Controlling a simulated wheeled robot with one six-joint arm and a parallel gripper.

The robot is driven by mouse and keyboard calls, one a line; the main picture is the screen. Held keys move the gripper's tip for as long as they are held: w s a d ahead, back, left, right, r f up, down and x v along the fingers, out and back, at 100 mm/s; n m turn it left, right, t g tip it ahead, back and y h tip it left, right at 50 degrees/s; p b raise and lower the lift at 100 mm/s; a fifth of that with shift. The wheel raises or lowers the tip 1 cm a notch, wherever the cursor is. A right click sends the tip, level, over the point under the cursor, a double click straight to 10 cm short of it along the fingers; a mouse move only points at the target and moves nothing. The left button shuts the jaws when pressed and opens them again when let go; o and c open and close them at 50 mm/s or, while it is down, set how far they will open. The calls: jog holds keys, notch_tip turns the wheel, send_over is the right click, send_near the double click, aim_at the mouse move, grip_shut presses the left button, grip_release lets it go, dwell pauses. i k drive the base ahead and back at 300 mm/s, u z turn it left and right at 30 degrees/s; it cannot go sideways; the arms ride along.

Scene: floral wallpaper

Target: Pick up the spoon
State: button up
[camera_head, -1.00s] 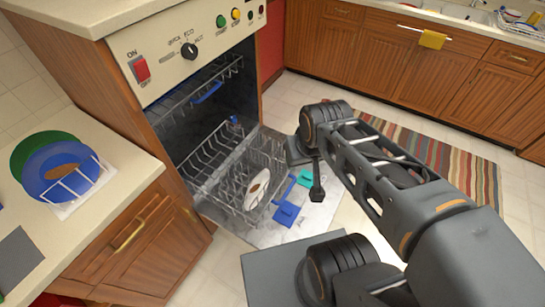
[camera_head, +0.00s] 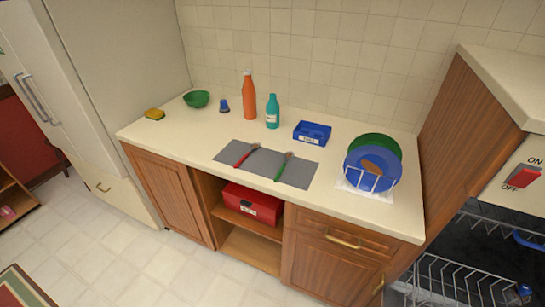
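Two small utensils lie apart on a grey mat (camera_head: 232,148) on the counter. One has a red handle (camera_head: 242,158) and the other a green handle (camera_head: 280,171). Their heads point toward the wall and are too small for me to tell which is a spoon. My gripper is out of view.
A blue bin (camera_head: 312,133), a teal bottle (camera_head: 272,112), an orange bottle (camera_head: 249,97) and a green bowl (camera_head: 196,98) stand behind the mat. A rack with plates (camera_head: 370,186) is to its right. The open dishwasher (camera_head: 470,245) is at the lower right.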

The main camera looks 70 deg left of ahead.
aim_at(254, 145)
jog(key=u, duration=3.2)
jog(key=k, duration=1.2)
jog(key=u, duration=0.95)
jog(key=i, duration=1.85)
jog(key=z, duration=0.3)
jog(key=i, duration=1.3)
jog(key=z, duration=1.7)
jog(key=i, duration=1.05)
jog(key=z, duration=0.9)
